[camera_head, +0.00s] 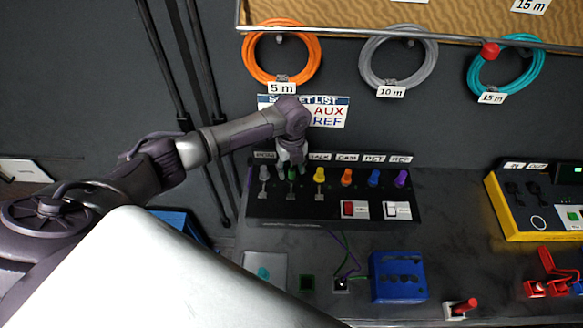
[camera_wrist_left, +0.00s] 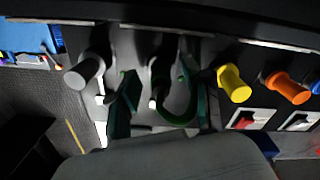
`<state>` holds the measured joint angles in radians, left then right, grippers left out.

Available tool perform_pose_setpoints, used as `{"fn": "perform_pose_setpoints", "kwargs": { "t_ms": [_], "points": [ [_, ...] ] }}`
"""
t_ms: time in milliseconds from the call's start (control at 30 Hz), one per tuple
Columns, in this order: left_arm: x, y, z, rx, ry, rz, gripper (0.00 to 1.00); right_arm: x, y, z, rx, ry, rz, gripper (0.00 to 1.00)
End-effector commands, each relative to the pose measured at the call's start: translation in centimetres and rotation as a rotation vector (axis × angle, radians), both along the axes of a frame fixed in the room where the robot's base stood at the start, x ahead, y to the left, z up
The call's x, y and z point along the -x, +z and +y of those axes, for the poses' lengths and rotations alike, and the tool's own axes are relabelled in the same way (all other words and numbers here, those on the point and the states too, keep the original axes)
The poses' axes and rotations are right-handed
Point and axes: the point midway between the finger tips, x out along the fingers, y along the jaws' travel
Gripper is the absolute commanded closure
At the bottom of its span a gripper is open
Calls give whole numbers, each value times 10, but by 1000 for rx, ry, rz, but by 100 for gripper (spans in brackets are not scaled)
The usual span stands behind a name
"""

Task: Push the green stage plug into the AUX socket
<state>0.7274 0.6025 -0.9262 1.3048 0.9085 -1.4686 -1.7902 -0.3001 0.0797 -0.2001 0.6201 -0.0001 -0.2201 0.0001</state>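My left gripper (camera_head: 291,162) is over the second position from the left of the dark socket panel (camera_head: 290,208). In the head view a small patch of the green plug (camera_head: 292,174) shows under it. In the left wrist view the two fingers (camera_wrist_left: 162,105) stand apart. A green curved piece (camera_wrist_left: 177,117) and a grey cylindrical part (camera_wrist_left: 159,75) lie between them; I see no clear grip. The label above this position is hidden by the gripper, and I cannot make out an AUX label on the panel. My right gripper is not in view.
A grey plug (camera_head: 263,174) and a yellow plug (camera_head: 319,175) flank the gripper; orange, blue and purple plugs follow to the right. Red and white switches (camera_head: 355,209) sit below. A sign reading AUX REF (camera_head: 328,112) hangs behind. A blue box (camera_head: 398,277) stands in front.

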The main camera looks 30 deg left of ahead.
Motion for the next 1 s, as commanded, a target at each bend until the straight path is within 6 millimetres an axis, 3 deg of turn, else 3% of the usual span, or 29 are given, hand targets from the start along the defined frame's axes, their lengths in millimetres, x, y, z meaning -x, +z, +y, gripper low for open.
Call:
{"fn": "perform_pose_setpoints", "kwargs": {
  "t_ms": [267,700,1000],
  "points": [
    [-1,6,0,1,0,-2,51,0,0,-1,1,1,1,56],
    [-1,69,0,1,0,-2,51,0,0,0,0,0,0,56],
    [0,75,0,0,0,0,51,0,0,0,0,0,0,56]
  ]
}}
